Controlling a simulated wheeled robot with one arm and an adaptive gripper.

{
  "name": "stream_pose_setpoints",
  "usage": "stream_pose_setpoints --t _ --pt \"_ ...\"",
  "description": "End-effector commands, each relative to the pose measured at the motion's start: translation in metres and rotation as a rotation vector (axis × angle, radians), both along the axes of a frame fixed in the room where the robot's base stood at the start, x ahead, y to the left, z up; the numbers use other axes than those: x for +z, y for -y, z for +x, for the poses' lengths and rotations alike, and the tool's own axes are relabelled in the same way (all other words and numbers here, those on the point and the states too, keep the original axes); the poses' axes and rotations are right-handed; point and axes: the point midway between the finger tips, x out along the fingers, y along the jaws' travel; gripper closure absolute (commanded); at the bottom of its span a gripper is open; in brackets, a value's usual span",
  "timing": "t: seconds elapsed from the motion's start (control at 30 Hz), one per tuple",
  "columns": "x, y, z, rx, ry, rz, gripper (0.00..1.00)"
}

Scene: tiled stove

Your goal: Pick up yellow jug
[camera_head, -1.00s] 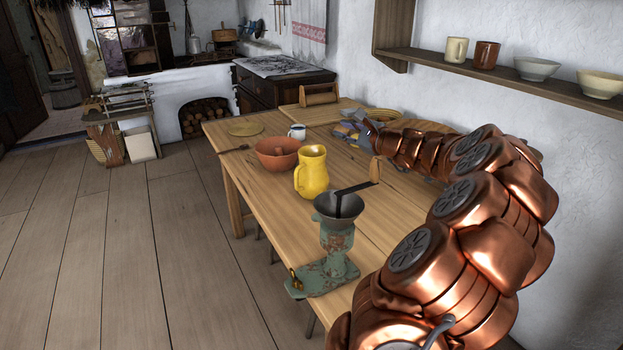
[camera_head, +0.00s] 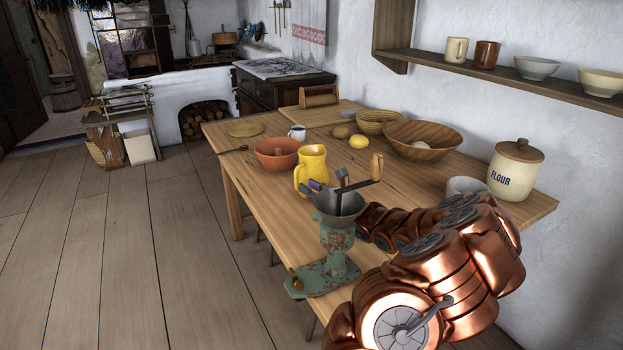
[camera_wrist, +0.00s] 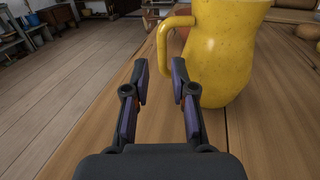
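The yellow jug (camera_head: 313,165) stands upright on the wooden table, behind the green grinder in the head view. In the wrist view the jug (camera_wrist: 225,50) fills the upper right, and its handle (camera_wrist: 168,42) points left. My gripper (camera_wrist: 158,66) is open and empty, with its fingertips just short of the handle. The right finger lies close in front of the jug's body; I cannot tell whether it touches. In the head view my gripper (camera_head: 318,187) shows at the jug's lower front, partly hidden by the grinder.
The green grinder (camera_head: 337,245) with its crank stands close in front of the jug. A terracotta bowl (camera_head: 276,160) and a white mug (camera_head: 297,132) are behind it. A wooden bowl (camera_head: 432,134) and a flour jar (camera_head: 513,172) stand to the right. The table's left front is clear.

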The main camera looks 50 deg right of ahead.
Motion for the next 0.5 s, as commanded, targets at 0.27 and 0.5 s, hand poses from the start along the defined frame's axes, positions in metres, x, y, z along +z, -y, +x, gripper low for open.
stream_pose_setpoints --t 0.27,0.5 --pt "-0.001 0.001 0.021 0.003 -0.002 -0.002 0.75" --pt "-0.007 0.007 0.051 0.003 -0.002 -0.004 0.75"
